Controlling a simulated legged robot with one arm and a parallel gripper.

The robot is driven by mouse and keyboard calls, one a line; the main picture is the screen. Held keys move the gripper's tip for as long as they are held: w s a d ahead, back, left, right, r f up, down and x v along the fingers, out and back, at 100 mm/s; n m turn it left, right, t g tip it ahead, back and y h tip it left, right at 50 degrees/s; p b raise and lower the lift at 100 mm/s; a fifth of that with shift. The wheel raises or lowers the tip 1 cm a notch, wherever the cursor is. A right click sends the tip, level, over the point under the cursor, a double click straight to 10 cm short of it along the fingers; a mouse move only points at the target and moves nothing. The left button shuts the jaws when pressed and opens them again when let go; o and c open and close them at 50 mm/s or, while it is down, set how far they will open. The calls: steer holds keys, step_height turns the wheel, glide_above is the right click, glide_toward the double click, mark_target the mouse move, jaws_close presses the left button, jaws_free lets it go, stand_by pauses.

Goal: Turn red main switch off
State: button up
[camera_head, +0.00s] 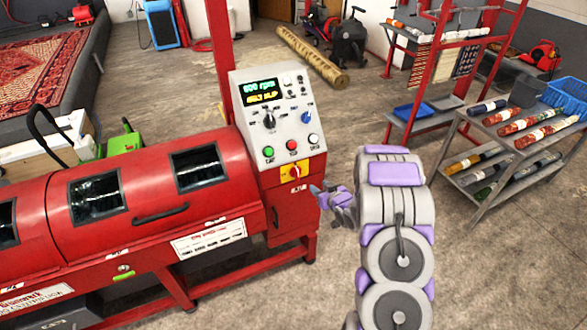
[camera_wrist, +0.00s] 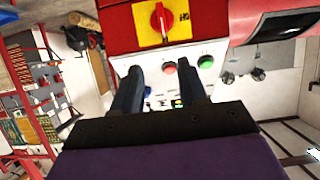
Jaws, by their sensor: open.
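The red main switch (camera_head: 295,171) is a red rotary knob on a yellow plate, on the red cabinet below the grey control panel (camera_head: 279,115). In the wrist view the red knob (camera_wrist: 160,22) on its yellow plate is at the top centre, beyond my fingertips. My gripper (camera_head: 325,196) is just right of and below the switch in the head view, apart from it. In the wrist view my gripper (camera_wrist: 168,78) shows two dark fingers spread apart with nothing between them. The knob's handle looks roughly upright in the wrist view.
Green (camera_head: 268,152), red (camera_head: 291,145) and white (camera_head: 313,138) buttons sit just above the switch. The red machine (camera_head: 150,190) extends left. A cart with rolled rugs (camera_head: 470,140) stands right. A rolled rug (camera_head: 312,57) lies behind on the open concrete floor.

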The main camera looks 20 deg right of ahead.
mark_target(299, 172)
steer(key=x, duration=0.5)
steer(key=b+x, duration=0.1)
steer(key=x, duration=1.1)
steer(key=shift+w+a+f+b, duration=0.1)
steer(key=shift+w+a+b, duration=0.2)
steer(key=shift+b, duration=0.1)
jaws_close()
